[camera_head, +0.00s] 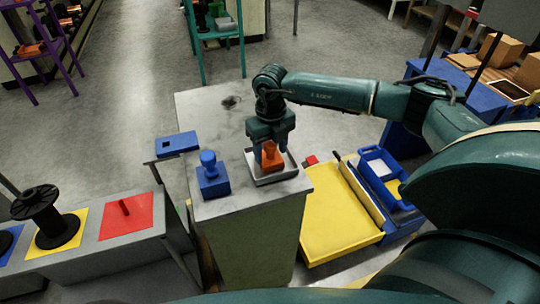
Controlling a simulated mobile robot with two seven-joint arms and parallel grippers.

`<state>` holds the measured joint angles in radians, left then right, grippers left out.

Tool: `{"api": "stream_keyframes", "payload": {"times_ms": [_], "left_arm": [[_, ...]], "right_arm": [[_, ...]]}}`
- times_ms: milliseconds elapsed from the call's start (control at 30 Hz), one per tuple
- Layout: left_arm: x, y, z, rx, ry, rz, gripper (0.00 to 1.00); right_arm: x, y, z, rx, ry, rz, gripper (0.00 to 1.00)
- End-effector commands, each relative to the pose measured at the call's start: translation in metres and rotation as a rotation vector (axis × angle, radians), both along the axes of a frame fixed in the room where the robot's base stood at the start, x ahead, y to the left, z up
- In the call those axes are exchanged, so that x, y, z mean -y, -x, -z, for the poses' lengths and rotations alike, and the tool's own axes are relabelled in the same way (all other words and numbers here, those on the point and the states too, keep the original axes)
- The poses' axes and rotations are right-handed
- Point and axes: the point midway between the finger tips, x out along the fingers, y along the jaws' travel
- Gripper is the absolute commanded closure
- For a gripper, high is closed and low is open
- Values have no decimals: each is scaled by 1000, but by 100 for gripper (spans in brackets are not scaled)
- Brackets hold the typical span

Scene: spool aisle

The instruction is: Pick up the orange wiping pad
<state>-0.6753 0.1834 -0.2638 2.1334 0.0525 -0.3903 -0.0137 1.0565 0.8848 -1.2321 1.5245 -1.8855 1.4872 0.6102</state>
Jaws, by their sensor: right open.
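The orange wiping pad (271,158), a block with a raised grip, sits in a shallow light tray (276,180) on the grey table top. My right gripper (270,147) points down right over the pad, its fingers around or just above the pad's upper part. It is open; whether the fingers touch the pad cannot be told. My right arm reaches in from the right. My left gripper is not in view.
A blue block with a knob (213,180) stands left of the tray. A blue plate (177,143) lies beyond the table's left edge. A yellow surface (335,212) and a blue bin (380,165) are at right, lower down. A black spool (50,215) stands far left.

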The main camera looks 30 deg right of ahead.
Motion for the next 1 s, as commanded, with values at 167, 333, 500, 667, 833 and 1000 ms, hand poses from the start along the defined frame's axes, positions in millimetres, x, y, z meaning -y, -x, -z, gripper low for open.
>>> {"api": "stream_keyframes", "payload": {"times_ms": [167,333,500,667,833,1000], "left_arm": [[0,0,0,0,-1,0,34],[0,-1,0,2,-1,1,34],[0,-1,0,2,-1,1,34],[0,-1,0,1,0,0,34],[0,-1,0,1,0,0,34],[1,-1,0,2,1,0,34]], "right_arm": [[0,0,0,0,0,0,48],[0,0,0,0,-1,0,62],[0,0,-1,0,-1,-1,75],[0,0,-1,0,-1,-1,89],[0,0,-1,1,-1,0,93],[0,-1,-5,3,-2,-1,93]]}}
